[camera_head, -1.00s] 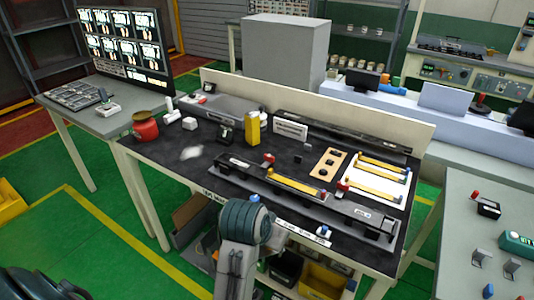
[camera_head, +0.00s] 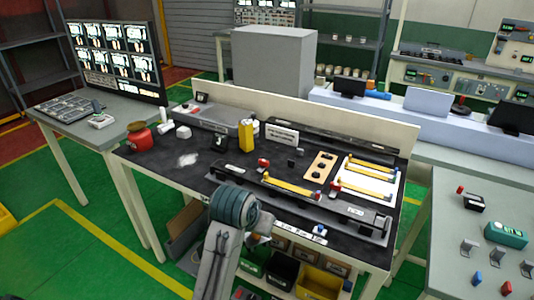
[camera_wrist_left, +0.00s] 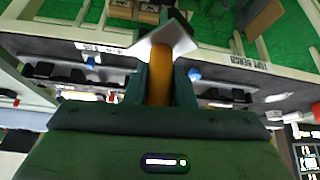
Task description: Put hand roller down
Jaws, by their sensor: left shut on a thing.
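My left arm rises from the bottom middle of the head view, its wrist over the front edge of the bench (camera_head: 150,170). The fingers are hidden there behind the wrist. A pale flat plate (camera_wrist_left: 160,38) shows at the handle's far end. The roller is above the bench's front edge, between two white labels; I cannot tell its height. My right gripper is not in view.
On the bench are a long grey fixture (camera_head: 290,200) with a yellow strip, a white board (camera_head: 370,175) with yellow strips, a yellow box (camera_head: 246,136) and a red pot (camera_head: 139,136). Dark bench top is clear at the left front. Bins (camera_head: 320,283) stand below.

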